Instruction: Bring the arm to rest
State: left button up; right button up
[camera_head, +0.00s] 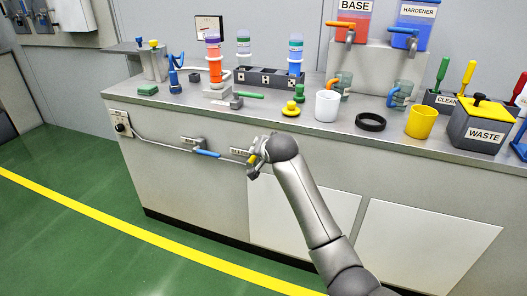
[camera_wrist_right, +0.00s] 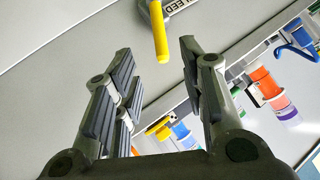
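My right arm comes in from the bottom right of the head view. Its gripper (camera_head: 256,160) is in front of the bench's front panel, close to the yellow-handled bleed valve (camera_head: 241,152). In the right wrist view, my right gripper (camera_wrist_right: 156,55) is open, its two fingers wide apart with nothing held between them. The yellow valve handle (camera_wrist_right: 160,32) shows beyond and between the fingertips, apart from them. Part of the bleed label shows next to it. My left gripper is not in either view.
The bench top (camera_head: 200,98) holds several coloured parts, a white cup (camera_head: 327,106), a yellow cup (camera_head: 421,122), a black ring (camera_head: 370,122) and a waste bin (camera_head: 479,128). A blue-handled valve (camera_head: 206,153) is on a pipe along the front. The green floor is clear.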

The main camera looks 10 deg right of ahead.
jog(key=s+d+f+n+g, duration=0.1)
jog(key=s+f+n+g, duration=0.1)
jog(key=s+f, duration=1)
jog(key=s+d+f+n+g, duration=0.1)
jog(key=s+f+n+g, duration=0.1)
jog(key=s+f, duration=0.95)
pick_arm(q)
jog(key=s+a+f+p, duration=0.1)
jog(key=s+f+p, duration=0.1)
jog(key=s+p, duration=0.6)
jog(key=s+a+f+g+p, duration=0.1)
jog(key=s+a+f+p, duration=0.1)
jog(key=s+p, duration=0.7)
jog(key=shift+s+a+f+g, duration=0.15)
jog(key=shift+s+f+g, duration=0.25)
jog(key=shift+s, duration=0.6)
pick_arm(e)
jog(key=s+d+f+n+g, duration=0.1)
jog(key=s+f, duration=0.6)
jog(key=s, duration=0.7)
jog(key=s+d+f+n+g, duration=0.2)
jog(key=s+f, duration=0.5)
jog(key=s, duration=0.8)
jog(key=s+d+f+n+g, duration=0.1)
jog(key=s+f, duration=0.6)
jog(key=s, duration=0.7)
jog(key=shift+s+d+f+n+g, duration=0.15)
jog(key=shift+s+f+n+g, duration=0.35)
jog(key=shift+g, duration=0.5)
jog(key=shift+w+r, duration=0.15)
